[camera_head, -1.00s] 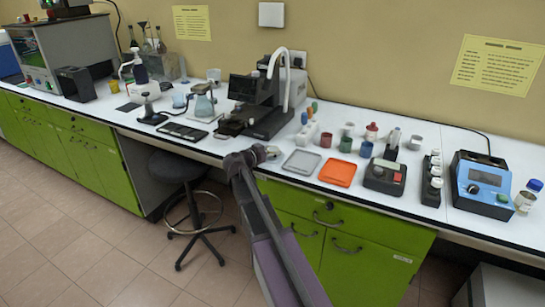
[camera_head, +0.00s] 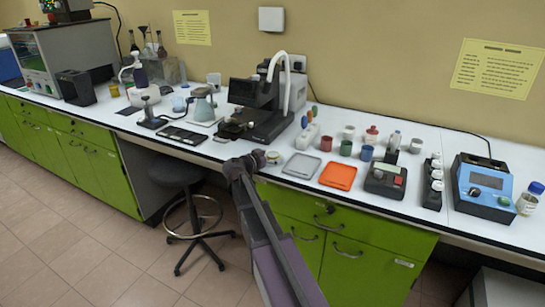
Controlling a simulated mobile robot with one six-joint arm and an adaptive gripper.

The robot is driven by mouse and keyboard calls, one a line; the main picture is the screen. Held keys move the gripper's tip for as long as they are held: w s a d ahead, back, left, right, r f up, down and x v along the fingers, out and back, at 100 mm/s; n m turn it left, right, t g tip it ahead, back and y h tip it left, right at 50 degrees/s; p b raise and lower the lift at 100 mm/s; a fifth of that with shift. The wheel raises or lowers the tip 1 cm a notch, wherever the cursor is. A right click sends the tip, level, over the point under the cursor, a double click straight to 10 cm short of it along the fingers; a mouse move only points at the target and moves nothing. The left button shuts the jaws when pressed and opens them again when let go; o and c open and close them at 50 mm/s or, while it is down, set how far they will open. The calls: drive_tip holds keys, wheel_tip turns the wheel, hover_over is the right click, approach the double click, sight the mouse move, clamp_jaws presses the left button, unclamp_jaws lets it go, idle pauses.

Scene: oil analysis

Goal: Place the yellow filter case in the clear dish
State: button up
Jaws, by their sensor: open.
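My gripper (camera_head: 244,163) is at the front edge of the white bench, at the end of my raised arm, and is small and dark in this view. Its jaws are open. A small round yellowish piece (camera_head: 259,154), which looks like the yellow filter case, is right by the gripper tip. A small pale round dish (camera_head: 273,157), which looks like the clear dish, lies just right of it on the bench. At this size I cannot tell whether the yellowish piece touches the dish or the gripper.
A grey tray (camera_head: 301,166) and an orange tray (camera_head: 338,176) lie to the right. Several coloured cups stand behind them. A dark microscope-like instrument (camera_head: 265,105) stands behind the gripper. A black stool (camera_head: 177,172) is below the bench on the left.

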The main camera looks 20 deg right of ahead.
drive_tip(key=shift+r, duration=0.15)
drive_tip(key=shift+a, duration=0.15)
drive_tip(key=p+v, duration=0.2)
drive_tip(key=v, duration=0.9)
drive_tip(key=shift+s+a+p, duration=0.25)
drive_tip(key=shift+a+p, duration=0.05)
drive_tip(key=shift+r, duration=0.1)
drive_tip(key=s+a+f+n+g+y, duration=0.2)
drive_tip(key=s+f+n+g+y, duration=0.25)
drive_tip(key=s+f+y, duration=0.45)
drive_tip(key=s+a+f+n+g+y, duration=0.1)
drive_tip(key=s+a+f+n+y, duration=0.1)
drive_tip(key=s, duration=0.4)
drive_tip(key=s+a+f+n+y, duration=0.3)
drive_tip(key=s+a+n, duration=0.3)
drive_tip(key=a, duration=0.1)
drive_tip(key=shift+s+a+f+n+g+y, duration=0.25)
drive_tip(key=shift+f+n+g+y, duration=0.05)
drive_tip(key=shift+f+n+g, duration=0.1)
